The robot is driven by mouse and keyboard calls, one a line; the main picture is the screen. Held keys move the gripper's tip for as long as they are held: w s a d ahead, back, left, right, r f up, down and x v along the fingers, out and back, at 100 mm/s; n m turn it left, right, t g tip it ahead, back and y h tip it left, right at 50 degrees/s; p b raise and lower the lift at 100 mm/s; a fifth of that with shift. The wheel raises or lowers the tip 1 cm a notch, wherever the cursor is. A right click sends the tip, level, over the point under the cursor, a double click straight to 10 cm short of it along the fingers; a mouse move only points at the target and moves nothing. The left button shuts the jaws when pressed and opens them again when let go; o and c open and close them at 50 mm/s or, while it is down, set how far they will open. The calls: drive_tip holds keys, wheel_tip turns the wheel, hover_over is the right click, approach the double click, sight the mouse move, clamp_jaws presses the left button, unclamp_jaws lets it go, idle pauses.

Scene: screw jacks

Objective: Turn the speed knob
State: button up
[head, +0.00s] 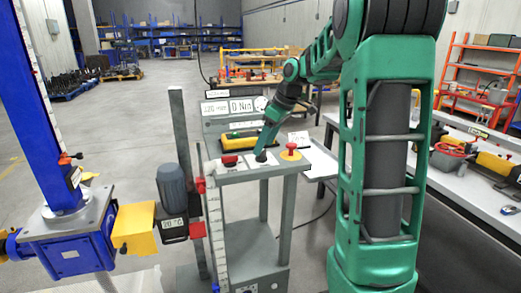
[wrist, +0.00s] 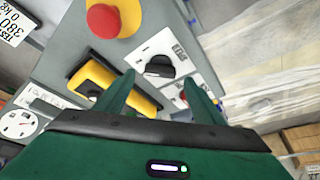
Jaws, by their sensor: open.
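A black knob (wrist: 160,66) sits on a white labelled plate (wrist: 178,48) on the grey control panel (wrist: 60,50). I take it for the speed knob, but the label is too small to read. My gripper (wrist: 156,79) is open, with its fingertips on either side of the knob in the wrist view. I cannot tell whether they touch it. In the head view my gripper (head: 263,153) points down at the panel top (head: 225,176) and largely hides the knob there.
A blue screw jack (head: 70,245) stands at left. Open floor lies behind.

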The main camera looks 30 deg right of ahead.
drive_tip(key=v, duration=0.8)
drive_tip(key=shift+a, duration=0.1)
drive_tip(key=s+a+f+m+g, duration=0.1)
drive_tip(key=s+f+m, duration=0.3)
drive_tip(key=s, duration=0.7)
drive_tip(key=s+a+f+m+g+h, duration=0.1)
drive_tip(key=s+a+f+m, duration=0.3)
drive_tip(key=s, duration=0.7)
drive_tip(key=s+a+f+m+g+h, duration=0.1)
drive_tip(key=s+a+f+m+g, duration=0.1)
drive_tip(key=s+f+m, duration=0.2)
drive_tip(key=s+f, duration=0.3)
drive_tip(key=s, duration=0.3)
drive_tip(key=shift+s+a+f, duration=0.15)
drive_tip(key=shift+s+a, duration=0.05)
drive_tip(key=shift+s, duration=0.2)
drive_tip(key=shift+w+f, duration=0.25)
drive_tip(key=shift+w, duration=0.4)
